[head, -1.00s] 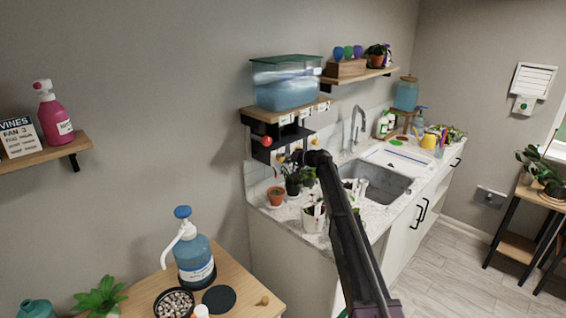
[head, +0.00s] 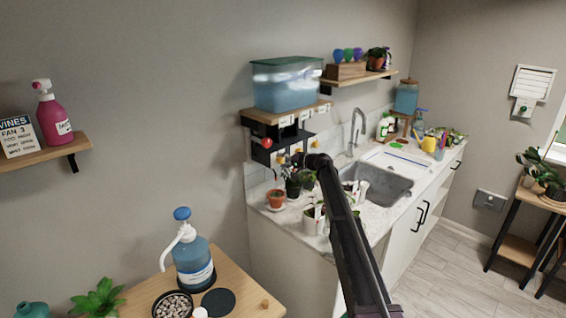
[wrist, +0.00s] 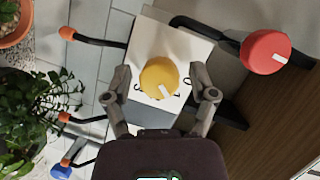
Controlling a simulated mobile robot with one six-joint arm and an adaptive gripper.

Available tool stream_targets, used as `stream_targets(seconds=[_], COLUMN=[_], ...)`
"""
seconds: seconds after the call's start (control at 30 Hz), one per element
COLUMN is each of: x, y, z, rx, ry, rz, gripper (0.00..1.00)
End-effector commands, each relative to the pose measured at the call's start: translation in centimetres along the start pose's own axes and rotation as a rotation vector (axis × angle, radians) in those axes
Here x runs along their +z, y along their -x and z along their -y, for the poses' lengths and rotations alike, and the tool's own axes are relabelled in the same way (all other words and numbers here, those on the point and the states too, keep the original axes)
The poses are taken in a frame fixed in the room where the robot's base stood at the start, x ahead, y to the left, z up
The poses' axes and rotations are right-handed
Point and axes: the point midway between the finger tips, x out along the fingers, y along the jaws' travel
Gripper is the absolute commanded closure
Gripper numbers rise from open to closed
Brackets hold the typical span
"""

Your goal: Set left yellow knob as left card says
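The yellow knob (wrist: 159,77) is on a pale plate (wrist: 181,45) in the wrist view. Its white mark points down and slightly right. Dark figures are printed around it, partly covered. My gripper (wrist: 161,82) is open, with one finger on each side of the knob and visible gaps between. In the head view my arm hides most of the gripper. A yellow knob (head: 315,145) shows under the tank shelf at right. The left card (head: 286,121) hangs on the shelf edge; its writing is too small to read.
A red knob (wrist: 265,52) sits right of the yellow one. Black tubes with orange (wrist: 67,33) and blue (wrist: 61,170) ends stick out at left. A leafy plant (wrist: 38,112) and a terracotta pot (wrist: 14,22) are close by. A water tank (head: 287,83) stands above.

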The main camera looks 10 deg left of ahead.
Motion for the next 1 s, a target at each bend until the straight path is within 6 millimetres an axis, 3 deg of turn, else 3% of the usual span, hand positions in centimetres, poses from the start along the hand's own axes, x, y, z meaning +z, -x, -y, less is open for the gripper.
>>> stream_targets(seconds=[0.37,0.57,0.77,1.0], x=[0.0,1.2,4.9,12.5], y=[0.2,2.3,8.3,18.1], z=[0.0,-0.3,-1.2,-3.3], rx=[0.002,0.038,0.155,0.382], ry=[0.001,0.009,0.028,0.032], rz=[-0.001,0.017,0.079,0.192], gripper=[0.18,0.18,0.18,0.18])
